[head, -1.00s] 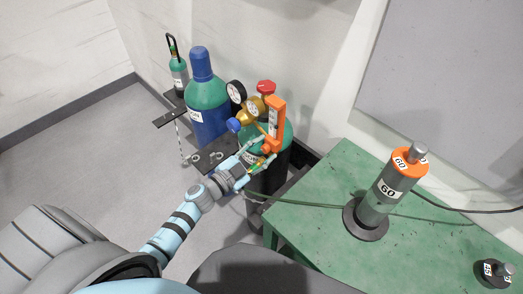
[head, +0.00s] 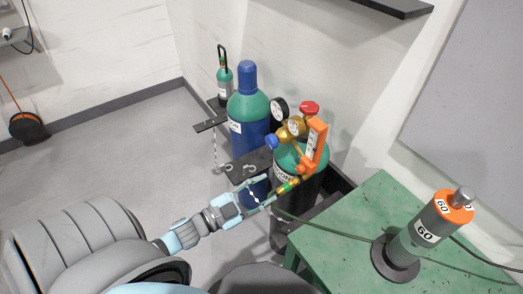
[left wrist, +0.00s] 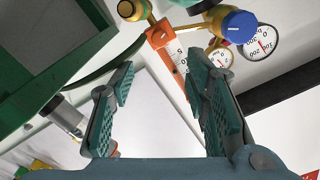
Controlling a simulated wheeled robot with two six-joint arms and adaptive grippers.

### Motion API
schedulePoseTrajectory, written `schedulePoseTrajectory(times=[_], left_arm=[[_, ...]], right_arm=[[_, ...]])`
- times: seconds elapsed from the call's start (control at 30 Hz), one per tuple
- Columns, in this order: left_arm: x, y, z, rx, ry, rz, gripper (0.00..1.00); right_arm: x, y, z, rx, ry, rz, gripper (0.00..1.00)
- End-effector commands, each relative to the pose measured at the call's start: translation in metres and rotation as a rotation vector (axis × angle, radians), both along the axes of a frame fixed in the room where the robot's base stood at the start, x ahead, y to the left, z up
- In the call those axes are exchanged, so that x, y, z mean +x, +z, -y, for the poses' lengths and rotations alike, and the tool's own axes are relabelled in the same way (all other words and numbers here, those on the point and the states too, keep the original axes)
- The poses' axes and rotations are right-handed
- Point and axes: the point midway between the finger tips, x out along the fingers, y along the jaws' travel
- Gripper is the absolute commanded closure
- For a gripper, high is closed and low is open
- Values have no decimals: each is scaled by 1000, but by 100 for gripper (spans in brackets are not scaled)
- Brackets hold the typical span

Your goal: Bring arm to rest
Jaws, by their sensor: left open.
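My left gripper (head: 265,194) is open in front of the green-shouldered cylinder (head: 289,160), below its brass regulator (head: 297,126). In the left wrist view the two fingers of my left gripper (left wrist: 164,90) stand wide apart with nothing between their tips. The orange flow meter (left wrist: 168,50), the blue knob (left wrist: 238,27) and two round gauges (left wrist: 261,42) show beyond the fingers. In the head view the flow meter (head: 316,146) stands upright beside the red knob (head: 309,107). A hose end with a green-yellow fitting (head: 289,186) is close to the fingertips; I cannot tell whether they touch it. My right gripper is out of view.
A blue cylinder (head: 247,112) and a small green one (head: 224,80) stand behind, along the wall. A green table (head: 340,235) with a grey, orange-topped post (head: 424,232) is at the right. A hose runs across the table. The floor (head: 130,150) at left is clear.

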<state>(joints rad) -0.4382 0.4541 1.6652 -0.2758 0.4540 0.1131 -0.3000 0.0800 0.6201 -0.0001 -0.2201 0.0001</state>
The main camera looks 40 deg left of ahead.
Motion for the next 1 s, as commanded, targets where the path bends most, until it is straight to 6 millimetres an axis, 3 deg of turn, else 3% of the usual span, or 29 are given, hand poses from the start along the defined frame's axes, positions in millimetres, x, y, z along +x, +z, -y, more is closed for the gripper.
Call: schedulePoseTrajectory(times=[0.27,0.37,0.47,0.53,0.57,0.6,0.67,0.7,0.77,0.8,0.9,1.0], left_arm=[[0,0,0,0,0,0,57],[2,-9,-6,17,29,-31,57],[-3,-50,-32,44,116,-156,57],[-19,-101,-59,55,216,-304,57],[-31,-127,-71,57,266,-381,57],[-51,-164,-85,57,336,-494,57],[-91,-219,-101,48,438,-672,57],[-122,-252,-105,40,498,-792,57],[-173,-297,-103,22,579,-969,57],[-210,-321,-96,8,625,-1084,57],[-287,-362,-65,-35,701,-1326,57],[-333,-380,-26,-83,726,-1470,57]], right_arm=[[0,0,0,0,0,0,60],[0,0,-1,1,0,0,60],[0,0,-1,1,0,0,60],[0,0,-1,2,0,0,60],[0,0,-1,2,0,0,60],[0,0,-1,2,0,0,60],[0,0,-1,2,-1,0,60],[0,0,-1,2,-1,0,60],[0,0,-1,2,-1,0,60],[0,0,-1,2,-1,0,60],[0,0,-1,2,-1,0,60],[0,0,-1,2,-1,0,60]])
